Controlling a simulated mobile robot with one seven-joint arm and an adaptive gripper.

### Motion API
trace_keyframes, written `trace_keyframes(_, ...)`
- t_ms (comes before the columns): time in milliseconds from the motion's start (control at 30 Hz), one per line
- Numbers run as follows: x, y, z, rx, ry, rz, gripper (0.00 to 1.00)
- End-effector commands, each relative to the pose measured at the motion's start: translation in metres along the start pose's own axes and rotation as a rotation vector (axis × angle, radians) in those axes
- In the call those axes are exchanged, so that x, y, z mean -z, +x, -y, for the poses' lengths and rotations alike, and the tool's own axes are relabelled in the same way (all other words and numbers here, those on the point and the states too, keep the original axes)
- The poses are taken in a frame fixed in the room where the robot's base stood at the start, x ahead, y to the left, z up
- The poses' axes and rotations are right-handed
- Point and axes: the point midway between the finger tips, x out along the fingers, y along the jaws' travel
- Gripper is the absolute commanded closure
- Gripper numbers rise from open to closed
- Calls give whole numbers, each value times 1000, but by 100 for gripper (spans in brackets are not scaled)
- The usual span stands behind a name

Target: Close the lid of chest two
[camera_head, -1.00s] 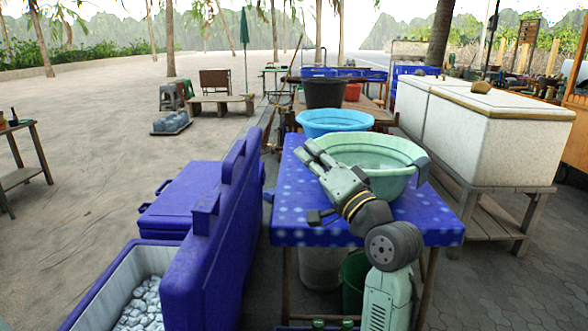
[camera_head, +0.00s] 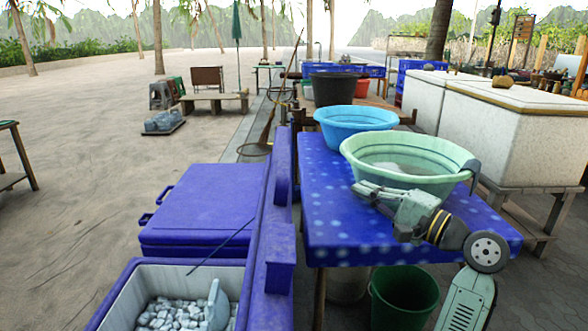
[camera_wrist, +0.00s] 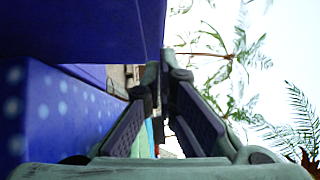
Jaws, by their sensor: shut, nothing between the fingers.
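An open blue chest (camera_head: 112,292) stands at the front left, with pale ice-like lumps inside. Its blue lid (camera_head: 268,225) stands upright along the chest's right side, seen nearly edge-on. A second blue chest (camera_head: 198,205) behind it has its lid down. I cannot tell from markings which is chest two. My gripper (camera_head: 358,188) is shut and empty, over the dotted blue table in front of the green basin, pointing left towards the upright lid and apart from it. In the wrist view, my gripper's fingers (camera_wrist: 160,85) lie together below a large blue surface.
The dotted blue table (camera_head: 330,225) stands right of the lid, with a green basin (camera_head: 408,182) and a blue basin (camera_head: 355,133) on it. A green bucket (camera_head: 404,300) is below. White chests (camera_head: 490,125) stand at the right. Sandy ground at the left is mostly open.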

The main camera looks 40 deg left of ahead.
Motion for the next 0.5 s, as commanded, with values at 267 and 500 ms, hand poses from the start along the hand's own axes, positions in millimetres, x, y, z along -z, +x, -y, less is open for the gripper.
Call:
trace_keyframes(267, 1, 8, -1, -3, 19, 9, 100)
trace_keyframes(500, 0, 55, 0, -3, 17, 11, 100)
